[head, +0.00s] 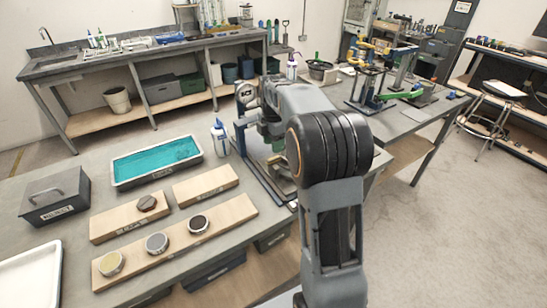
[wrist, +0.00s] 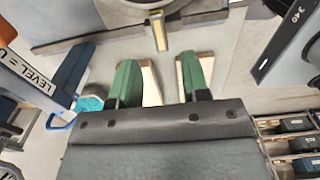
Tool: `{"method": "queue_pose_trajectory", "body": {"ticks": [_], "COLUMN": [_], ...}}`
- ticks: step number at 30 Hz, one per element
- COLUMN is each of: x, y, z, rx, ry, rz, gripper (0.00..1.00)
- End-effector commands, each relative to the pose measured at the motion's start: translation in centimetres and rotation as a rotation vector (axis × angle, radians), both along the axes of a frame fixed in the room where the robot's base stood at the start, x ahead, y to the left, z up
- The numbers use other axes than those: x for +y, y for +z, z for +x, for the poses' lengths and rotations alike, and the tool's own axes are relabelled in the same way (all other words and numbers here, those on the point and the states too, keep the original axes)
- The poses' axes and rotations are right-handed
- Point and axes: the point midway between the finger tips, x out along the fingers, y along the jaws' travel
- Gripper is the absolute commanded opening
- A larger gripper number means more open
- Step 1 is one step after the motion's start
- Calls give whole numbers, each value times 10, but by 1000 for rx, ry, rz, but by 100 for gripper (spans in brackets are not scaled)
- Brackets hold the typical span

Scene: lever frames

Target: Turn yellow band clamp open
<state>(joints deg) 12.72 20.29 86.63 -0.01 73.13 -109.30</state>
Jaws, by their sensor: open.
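The yellow band lies ahead of the gap, not touching the fingers. In the head view, a blue-and-grey lever frame (head: 241,130) stands at the bench's right end. My arm hides much of it, and I cannot make out the yellow band there.
A post marked "LEVEL" (wrist: 32,80) stands left in the wrist view, and a dark part marked "340" (wrist: 290,38) stands right. On the bench are a white bottle (head: 220,138), a teal tray (head: 157,160) and wooden boards (head: 205,184). Other frames stand on the right-hand bench (head: 410,118).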

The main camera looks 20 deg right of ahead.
Motion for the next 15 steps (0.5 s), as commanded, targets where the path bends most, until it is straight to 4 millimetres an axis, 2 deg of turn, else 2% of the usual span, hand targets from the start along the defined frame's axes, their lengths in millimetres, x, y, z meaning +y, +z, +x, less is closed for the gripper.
{"method": "queue_pose_trajectory", "body": {"ticks": [6, 15], "x": [0, 0], "y": [-36, -59], "z": [-1, 0], "rx": [2, 0], "ry": [-1, -1], "rz": [1, 0], "gripper": [43, 43]}}
